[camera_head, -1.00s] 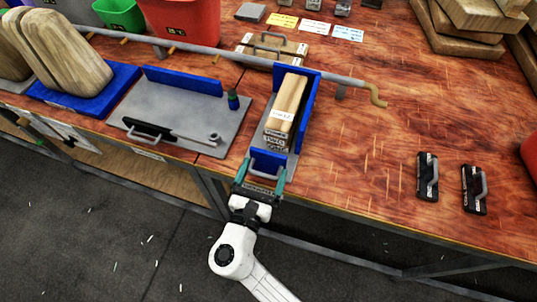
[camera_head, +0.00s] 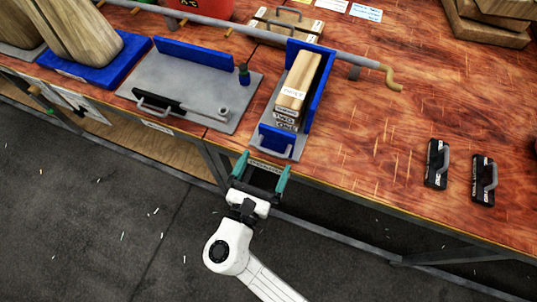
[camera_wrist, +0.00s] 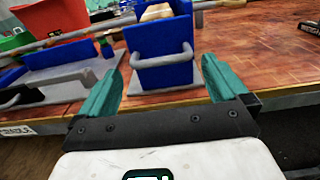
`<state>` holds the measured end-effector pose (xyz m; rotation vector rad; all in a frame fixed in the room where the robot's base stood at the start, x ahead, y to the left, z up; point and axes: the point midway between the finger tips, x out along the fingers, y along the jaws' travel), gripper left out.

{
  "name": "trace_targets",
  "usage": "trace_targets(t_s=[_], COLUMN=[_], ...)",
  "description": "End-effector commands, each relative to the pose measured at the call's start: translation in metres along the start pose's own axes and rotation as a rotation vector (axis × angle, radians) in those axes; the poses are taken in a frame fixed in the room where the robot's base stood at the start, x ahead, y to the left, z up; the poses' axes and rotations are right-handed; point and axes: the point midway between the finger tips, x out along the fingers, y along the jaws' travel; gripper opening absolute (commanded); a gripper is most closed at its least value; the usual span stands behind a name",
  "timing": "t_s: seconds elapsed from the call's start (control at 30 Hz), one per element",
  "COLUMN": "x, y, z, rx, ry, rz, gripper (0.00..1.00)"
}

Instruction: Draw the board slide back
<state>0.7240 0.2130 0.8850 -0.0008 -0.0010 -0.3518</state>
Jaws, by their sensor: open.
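The blue board slide (camera_head: 277,140) has a grey bar handle and sits at the front end of a narrow grey press bed (camera_head: 263,108). A stack of labelled wooden boards (camera_head: 300,82) lies behind it, beside a tall blue side wall (camera_head: 322,84). My gripper (camera_head: 264,166) is open and empty, just in front of the bench edge and short of the slide. In the wrist view the slide (camera_wrist: 165,75) and its handle (camera_wrist: 160,60) show beyond and between my green fingers (camera_wrist: 161,70). The fingers appear apart from the handle.
A wider grey press plate (camera_head: 190,95) lies to the left. A long rod with a brass crank (camera_head: 393,78) runs behind. Two black handled blocks (camera_head: 437,163) and (camera_head: 484,179) lie at right.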

Motion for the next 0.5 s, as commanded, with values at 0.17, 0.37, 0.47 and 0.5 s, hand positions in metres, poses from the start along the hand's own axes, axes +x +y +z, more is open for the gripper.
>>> trace_targets(t_s=[0.17,0.37,0.47,0.5], x=[-0.036,-0.061,-0.067,-0.068], y=[0.0,0.0,0.0,0.0], z=[-0.002,-0.002,-0.001,-0.001], rx=[0.0,0.0,-0.001,-0.001], ry=[0.001,0.001,0.001,0.001], rz=[0.004,0.002,0.001,0.001], gripper=[1.0,1.0,1.0,1.0])
